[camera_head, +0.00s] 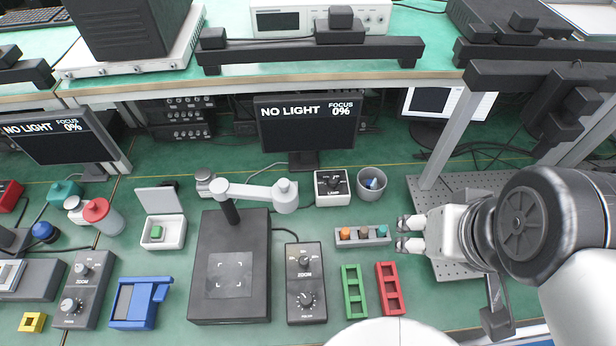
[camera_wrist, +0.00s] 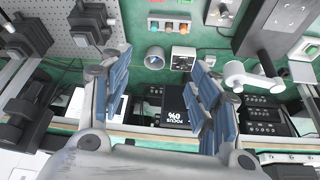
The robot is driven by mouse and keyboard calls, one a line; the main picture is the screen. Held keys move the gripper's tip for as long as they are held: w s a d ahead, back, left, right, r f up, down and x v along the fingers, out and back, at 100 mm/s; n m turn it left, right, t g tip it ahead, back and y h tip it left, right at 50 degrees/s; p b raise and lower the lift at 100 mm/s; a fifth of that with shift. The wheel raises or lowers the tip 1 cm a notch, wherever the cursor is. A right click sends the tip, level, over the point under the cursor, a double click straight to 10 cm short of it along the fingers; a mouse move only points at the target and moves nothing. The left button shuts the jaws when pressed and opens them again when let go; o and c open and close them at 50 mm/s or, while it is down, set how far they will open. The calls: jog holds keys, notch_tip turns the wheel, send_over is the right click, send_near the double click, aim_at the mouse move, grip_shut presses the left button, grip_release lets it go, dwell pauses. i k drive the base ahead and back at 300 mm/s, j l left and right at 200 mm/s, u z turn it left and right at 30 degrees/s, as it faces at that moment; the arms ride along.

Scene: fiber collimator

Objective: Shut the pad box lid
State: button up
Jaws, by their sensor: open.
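The pad box (camera_head: 163,236) is a small white box left of the black microscope base in the head view. Its lid (camera_head: 158,199) stands open, hinged up at the back edge. A green pad (camera_head: 156,231) lies inside. In the wrist view the pad box (camera_wrist: 301,46) shows at the upper right edge, partly cut off. My gripper (camera_head: 405,234) is far to the right of the box, beside the small grey tray with coloured knobs. Its fingers are apart and empty, also in the wrist view (camera_wrist: 160,80).
The microscope (camera_head: 230,290) with its raised arm stands between my gripper and the box. A zoom controller (camera_head: 306,300), a green rack (camera_head: 354,290), a red rack (camera_head: 391,287), a lamp box (camera_head: 332,187) and a grey cup (camera_head: 371,182) stand nearby. A blue holder (camera_head: 135,305) lies below the box.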

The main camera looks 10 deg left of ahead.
aim_at(159, 199)
jog(key=u, duration=2)
jog(key=i+j+z, duration=0.25)
jog(key=i+j, duration=0.15)
jog(key=j, duration=0.25)
jog(key=i+j+z, duration=0.15)
jog(key=j, duration=0.25)
jog(key=i+j+z, duration=0.1)
jog(key=i+j, duration=0.15)
jog(key=i+j+z, duration=0.15)
jog(key=j, duration=0.35)
jog(key=i+j+z, duration=0.1)
jog(key=j, duration=0.3)
